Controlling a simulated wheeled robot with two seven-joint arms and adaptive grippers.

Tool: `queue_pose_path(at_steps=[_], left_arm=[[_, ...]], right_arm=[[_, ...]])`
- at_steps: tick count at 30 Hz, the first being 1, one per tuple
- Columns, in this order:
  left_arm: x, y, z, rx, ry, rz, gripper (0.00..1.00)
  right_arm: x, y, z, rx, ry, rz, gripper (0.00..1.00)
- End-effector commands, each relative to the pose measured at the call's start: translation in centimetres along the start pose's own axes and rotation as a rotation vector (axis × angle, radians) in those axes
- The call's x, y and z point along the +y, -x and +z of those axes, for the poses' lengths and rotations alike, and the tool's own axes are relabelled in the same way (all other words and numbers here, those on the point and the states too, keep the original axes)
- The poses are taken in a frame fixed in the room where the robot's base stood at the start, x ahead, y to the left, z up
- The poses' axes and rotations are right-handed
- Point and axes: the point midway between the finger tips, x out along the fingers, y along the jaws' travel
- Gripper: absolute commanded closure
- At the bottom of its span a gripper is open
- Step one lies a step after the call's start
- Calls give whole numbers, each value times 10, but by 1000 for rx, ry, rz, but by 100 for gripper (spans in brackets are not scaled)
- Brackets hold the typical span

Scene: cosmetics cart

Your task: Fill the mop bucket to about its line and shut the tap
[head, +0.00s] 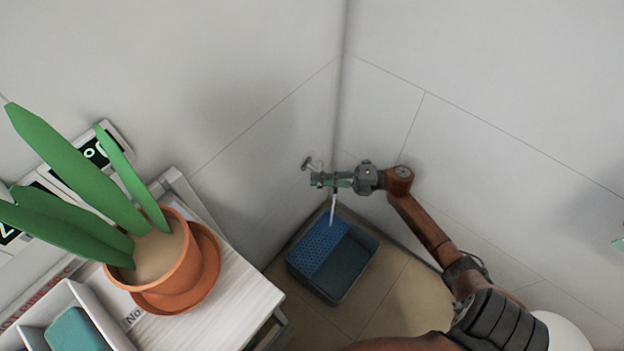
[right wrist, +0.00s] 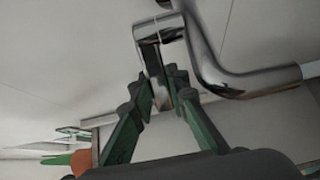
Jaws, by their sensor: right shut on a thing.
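The blue mop bucket (head: 374,247) stands on the floor in the corner, with a perforated blue basket (head: 320,243) over its left part. Its fill line cannot be made out, nor the exact water level. A pale stream of water (head: 333,208) runs down from the tap (head: 307,163) on the wall toward the bucket. My right gripper (head: 322,180) is at the tap above the bucket. In the right wrist view, its green fingers (right wrist: 163,88) are shut on the tap's chrome lever (right wrist: 150,57), beside the curved chrome pipe (right wrist: 215,72).
A potted plant (head: 165,255) on an orange saucer stands on the pale cart top (head: 235,305) at the left. A tray (head: 75,295) holding a teal item is at the lower left. Walls close in behind the bucket; tiled floor is free in front.

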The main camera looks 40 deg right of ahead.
Motion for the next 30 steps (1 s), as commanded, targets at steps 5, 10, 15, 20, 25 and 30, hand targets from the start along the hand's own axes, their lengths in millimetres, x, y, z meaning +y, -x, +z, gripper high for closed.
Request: queue_pose_path(at_steps=[5, 10, 15, 20, 25, 30], left_arm=[[0, 0, 0, 0, 0, 0, 60], [0, 0, 0, 0, 0, 1, 60], [0, 0, 0, 0, -1, 1, 60], [0, 0, -1, 1, -1, 1, 60], [0, 0, 1, -1, -1, -1, 60], [0, 0, 1, -1, -1, 0, 60]], right_arm=[[-2, 1, 1, -3, -1, -3, 100], [-2, 2, 1, -4, -2, -3, 80], [-1, 1, 0, -3, -1, -2, 69], [-1, 0, 0, -2, -1, -1, 67], [2, 0, 0, -2, 1, -1, 67], [21, 1, 0, -2, 3, -1, 67]])
